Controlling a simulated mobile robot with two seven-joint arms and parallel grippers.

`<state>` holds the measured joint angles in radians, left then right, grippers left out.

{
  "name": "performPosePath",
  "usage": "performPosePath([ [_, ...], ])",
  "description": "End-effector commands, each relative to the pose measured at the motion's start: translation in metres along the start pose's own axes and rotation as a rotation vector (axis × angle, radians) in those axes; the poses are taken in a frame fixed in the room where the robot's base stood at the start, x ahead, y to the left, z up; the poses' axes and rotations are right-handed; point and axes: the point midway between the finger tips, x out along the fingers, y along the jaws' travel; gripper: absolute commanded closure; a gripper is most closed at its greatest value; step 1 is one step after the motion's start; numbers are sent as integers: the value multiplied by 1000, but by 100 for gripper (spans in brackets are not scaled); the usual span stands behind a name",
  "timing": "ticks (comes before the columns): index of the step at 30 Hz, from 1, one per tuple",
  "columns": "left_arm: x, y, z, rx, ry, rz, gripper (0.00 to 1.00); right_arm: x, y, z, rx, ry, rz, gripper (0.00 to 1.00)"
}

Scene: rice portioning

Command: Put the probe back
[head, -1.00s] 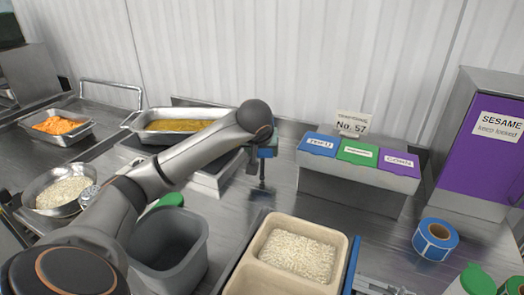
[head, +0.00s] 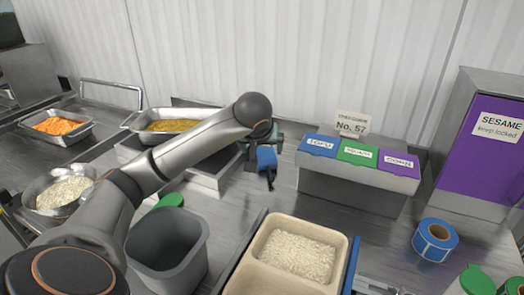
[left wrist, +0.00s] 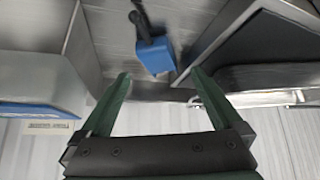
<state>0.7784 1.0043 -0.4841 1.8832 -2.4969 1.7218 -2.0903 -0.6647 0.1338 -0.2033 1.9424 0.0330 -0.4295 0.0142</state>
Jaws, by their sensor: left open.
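The probe looks like a small blue block (head: 266,158) with a dark stem below it, behind the grey tub and left of the lidded box. In the left wrist view the blue block (left wrist: 155,56) lies just beyond and between the fingertips, its black stem pointing to the picture's top. My left gripper (head: 264,141) is at the probe, partly hidden by its own arm. Its two green fingers (left wrist: 161,77) are spread, with a gap to the block on either side. I cannot make out a separate holder. My right gripper is not in view.
A grey tub (head: 168,252) and a tan rice tray (head: 340,258) stand in front. The box with blue, green and purple lids (head: 357,184) is to the right. A metal pan of yellow food (head: 150,137) stands behind my forearm. A blue label roll (head: 435,240) is farther right.

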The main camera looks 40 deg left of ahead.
Motion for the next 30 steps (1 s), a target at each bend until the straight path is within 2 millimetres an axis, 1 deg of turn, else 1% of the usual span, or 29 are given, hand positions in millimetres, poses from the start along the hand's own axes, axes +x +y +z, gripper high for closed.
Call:
performPosePath([
  [1, -14, 0, -2, 2, 6, 2, 1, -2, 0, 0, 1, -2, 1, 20],
  [6, -51, 0, -2, -1, 6, 2, 1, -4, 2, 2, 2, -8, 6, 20],
  [9, -69, 0, -2, 1, 5, 2, 1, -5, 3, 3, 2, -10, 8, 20],
  [12, -81, 0, -1, 0, 2, 1, 1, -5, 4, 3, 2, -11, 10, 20],
  [15, -89, 0, -1, 0, 1, 1, 1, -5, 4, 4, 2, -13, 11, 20],
  [18, -91, 0, 0, 0, 0, -1, 1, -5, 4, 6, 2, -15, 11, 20],
  [30, -91, 0, 0, 0, 0, -1, 1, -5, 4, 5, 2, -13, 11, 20],
])
